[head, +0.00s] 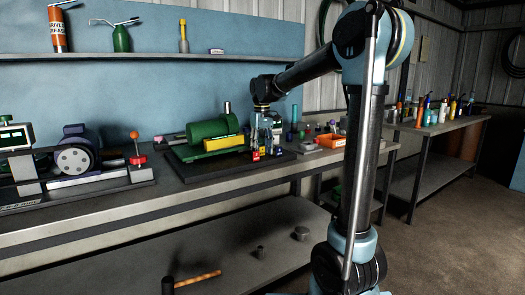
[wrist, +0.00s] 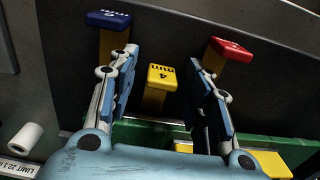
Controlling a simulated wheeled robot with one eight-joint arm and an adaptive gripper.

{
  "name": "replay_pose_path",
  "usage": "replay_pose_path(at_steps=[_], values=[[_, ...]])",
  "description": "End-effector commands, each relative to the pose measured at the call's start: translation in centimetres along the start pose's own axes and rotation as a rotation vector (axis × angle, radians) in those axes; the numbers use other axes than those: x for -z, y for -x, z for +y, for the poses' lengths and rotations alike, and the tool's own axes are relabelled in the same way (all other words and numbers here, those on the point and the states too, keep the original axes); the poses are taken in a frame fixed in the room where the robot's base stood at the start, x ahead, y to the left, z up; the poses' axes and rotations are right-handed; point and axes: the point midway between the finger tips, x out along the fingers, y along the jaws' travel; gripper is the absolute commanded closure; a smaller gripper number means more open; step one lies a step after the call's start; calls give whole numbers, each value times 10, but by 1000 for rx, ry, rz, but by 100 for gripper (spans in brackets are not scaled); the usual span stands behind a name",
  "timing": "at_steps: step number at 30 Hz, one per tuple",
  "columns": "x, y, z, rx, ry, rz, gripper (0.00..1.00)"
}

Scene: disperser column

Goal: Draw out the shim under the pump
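The green pump (head: 207,138) with a yellow block (head: 224,143) along its side stands on a dark plate on the bench. Three shim tabs stick out by it: a blue tab (wrist: 108,20), a yellow tab marked 4 mm (wrist: 162,77) and a red tab (wrist: 231,49). The red tab (head: 256,155) and blue tab (head: 279,151) also show in the head view. My gripper (wrist: 163,58) is open, its fingers either side of the yellow tab, with gaps on both sides. The blue and red tabs lie outside the fingers. The shims' inner ends are hidden.
A white cylinder (wrist: 25,138) and a limit label (wrist: 18,168) are left in the wrist view. An orange tray (head: 331,141) stands right of the pump. A motor unit (head: 75,158) is to its left. A shelf (head: 150,56) runs above.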

Motion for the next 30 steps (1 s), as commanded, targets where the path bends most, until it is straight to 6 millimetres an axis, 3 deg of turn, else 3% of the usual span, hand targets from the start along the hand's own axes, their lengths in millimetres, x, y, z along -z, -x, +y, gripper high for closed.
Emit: replay_pose_path(at_steps=[1,6,14,24,30], values=[[0,0,0,0,0,0,64],[0,0,0,0,0,0,100],[-4,0,1,-2,-1,0,100],[-39,1,2,-3,-2,0,100],[-42,1,2,-4,-2,0,100]])
